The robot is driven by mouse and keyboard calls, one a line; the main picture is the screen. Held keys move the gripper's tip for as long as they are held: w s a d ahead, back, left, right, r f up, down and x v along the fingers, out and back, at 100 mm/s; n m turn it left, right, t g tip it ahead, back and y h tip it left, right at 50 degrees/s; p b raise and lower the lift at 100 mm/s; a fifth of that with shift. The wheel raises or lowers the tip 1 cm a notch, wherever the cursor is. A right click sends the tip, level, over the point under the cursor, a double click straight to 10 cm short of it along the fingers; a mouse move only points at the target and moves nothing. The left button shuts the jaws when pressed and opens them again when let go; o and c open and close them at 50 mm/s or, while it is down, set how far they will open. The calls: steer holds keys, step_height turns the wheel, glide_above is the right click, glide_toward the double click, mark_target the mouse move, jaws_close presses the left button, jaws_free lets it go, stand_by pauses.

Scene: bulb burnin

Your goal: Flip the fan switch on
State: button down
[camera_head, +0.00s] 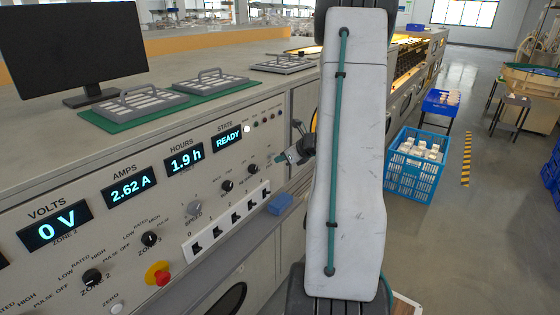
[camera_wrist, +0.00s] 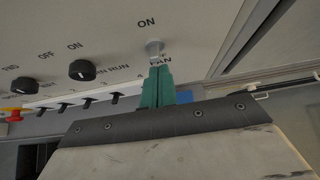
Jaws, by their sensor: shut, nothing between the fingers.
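The fan switch (camera_wrist: 154,47) is a small grey toggle on the pale control panel, with ON printed above it and FAN below it in the wrist view. My gripper (camera_wrist: 157,72) is shut, with its green fingertips together and empty. The fingertips sit just below the toggle and overlap the FAN label; I cannot tell whether they touch the lever. In the head view my gripper (camera_head: 284,157) is at the right end of the panel, beside my large arm link. I cannot make out the fan toggle clearly there.
Black knobs (camera_wrist: 82,70) and a row of black switches (camera_wrist: 115,98) lie left of my gripper. A red stop button (camera_head: 161,278) is lower left on the panel. A blue box (camera_head: 280,203) sits below the switch row. A blue crate (camera_head: 417,165) stands on the floor at right.

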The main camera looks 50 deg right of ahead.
steer(key=shift+r, duration=0.1)
steer(key=shift+r, duration=0.8)
steer(key=shift+w+d+r, duration=0.1)
steer(key=r+v, duration=0.1)
steer(key=v, duration=0.8)
steer(key=shift+w+r, duration=0.2)
